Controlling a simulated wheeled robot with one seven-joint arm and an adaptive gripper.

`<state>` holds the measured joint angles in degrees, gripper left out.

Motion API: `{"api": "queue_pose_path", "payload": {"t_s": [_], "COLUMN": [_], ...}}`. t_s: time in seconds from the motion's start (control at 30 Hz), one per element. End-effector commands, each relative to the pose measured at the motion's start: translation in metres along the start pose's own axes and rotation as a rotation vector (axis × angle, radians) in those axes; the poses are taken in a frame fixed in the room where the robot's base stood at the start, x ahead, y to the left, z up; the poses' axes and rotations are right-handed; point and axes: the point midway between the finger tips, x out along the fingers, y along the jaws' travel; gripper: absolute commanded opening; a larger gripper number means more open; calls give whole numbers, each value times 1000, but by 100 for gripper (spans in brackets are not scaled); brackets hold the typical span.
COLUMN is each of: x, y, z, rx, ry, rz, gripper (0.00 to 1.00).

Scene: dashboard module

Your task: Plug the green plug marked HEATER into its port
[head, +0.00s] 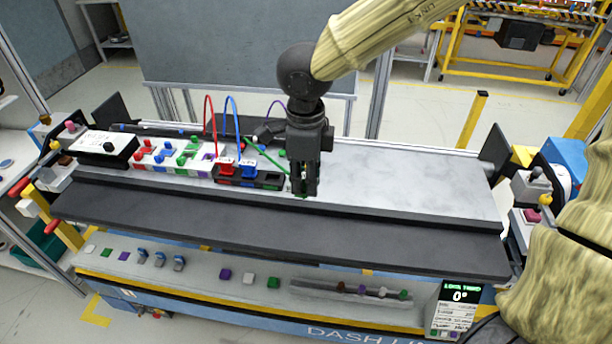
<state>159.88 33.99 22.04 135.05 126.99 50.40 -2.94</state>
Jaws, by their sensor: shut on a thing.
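My gripper (305,188) points down over the light grey worktop, just right of the dark port block. It is shut on the green plug (300,183), which shows only as a little green between and beside the fingers. A green cable (266,157) runs from the back left down to it. The dark port block (270,183) holds a red plug (225,165) and a blue plug (248,168) towards its left. Its right part has no plug standing in it. The HEATER marking is too small or hidden, and I cannot tell whether the green plug touches the block.
Left of the block stands a white panel (160,165) with red, green, blue and purple pieces. Red (207,115) and blue (232,115) cables arch up behind the block. The worktop (410,180) to the right is clear. A front ledge (250,280) carries small coloured parts.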

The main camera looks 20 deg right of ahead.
Motion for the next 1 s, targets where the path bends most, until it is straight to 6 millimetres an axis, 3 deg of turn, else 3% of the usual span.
{"api": "queue_pose_path", "payload": {"t_s": [0.33,1.0], "x": [0,0], "y": [-2,-24], "z": [5,51], "rx": [-1,-1], "ry": [1,1], "rz": [0,0], "gripper": [0,0]}}
